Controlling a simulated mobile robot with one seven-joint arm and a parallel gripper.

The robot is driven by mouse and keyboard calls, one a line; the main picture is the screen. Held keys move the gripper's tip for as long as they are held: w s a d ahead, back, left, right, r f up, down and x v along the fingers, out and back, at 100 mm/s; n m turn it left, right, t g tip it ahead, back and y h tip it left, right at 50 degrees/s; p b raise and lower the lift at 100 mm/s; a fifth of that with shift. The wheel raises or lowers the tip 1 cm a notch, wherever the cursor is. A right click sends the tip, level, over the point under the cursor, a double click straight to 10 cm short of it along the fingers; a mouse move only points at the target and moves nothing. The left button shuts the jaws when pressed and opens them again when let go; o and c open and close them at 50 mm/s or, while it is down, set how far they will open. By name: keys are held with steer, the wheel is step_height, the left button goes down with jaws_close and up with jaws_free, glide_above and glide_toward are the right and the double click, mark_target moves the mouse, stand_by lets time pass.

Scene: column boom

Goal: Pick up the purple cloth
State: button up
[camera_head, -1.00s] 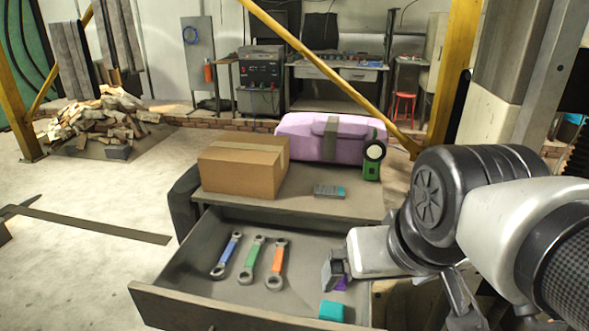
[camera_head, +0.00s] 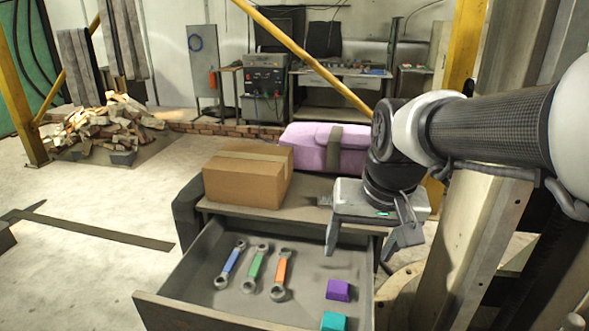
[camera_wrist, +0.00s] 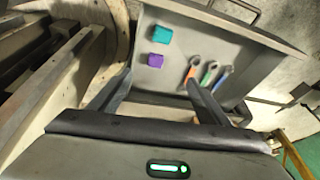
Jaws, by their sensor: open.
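The purple cloth (camera_head: 338,290) looks like a small folded block and lies on the right side of the open drawer's floor (camera_head: 215,290). It also shows in the wrist view (camera_wrist: 155,57), beyond my fingertips. My gripper (camera_head: 360,251) is open and empty, pointing down above the drawer's back right part. It is apart from the cloth, higher and farther back. In the wrist view, my two fingers (camera_wrist: 160,80) are spread wide with nothing between them. A teal block-like piece (camera_head: 333,321) lies just in front of the purple cloth, close to it.
Three wrenches, blue (camera_head: 232,262), green (camera_head: 255,268) and orange (camera_head: 281,274), lie left of the cloth. The drawer's front panel (camera_head: 200,316) and right wall stand around it. A cardboard box (camera_head: 245,178) and a pink case (camera_head: 312,146) stand behind.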

steer(key=w+f+m+g+p, duration=0.1)
steer(key=w+f+m+g, duration=0.1)
steer(key=w+f, duration=0.7)
steer(key=b, duration=0.2)
glide_above(338, 287)
steer(key=shift+h, duration=0.4)
steer(key=f, duration=1)
steer(key=shift+s+a, duration=0.2)
steer(key=shift+s, duration=0.1)
steer(key=shift+w+d+f+b, duration=0.15)
steer(key=shift+f+b, duration=0.3)
steer(key=shift+f, duration=0.95)
steer(key=shift+w+d+f+b, duration=0.1)
steer(key=shift+f+b, duration=0.35)
steer(key=shift+f, duration=0.9)
steer(key=shift+c, duration=0.2)
steer(key=c, duration=1.1)
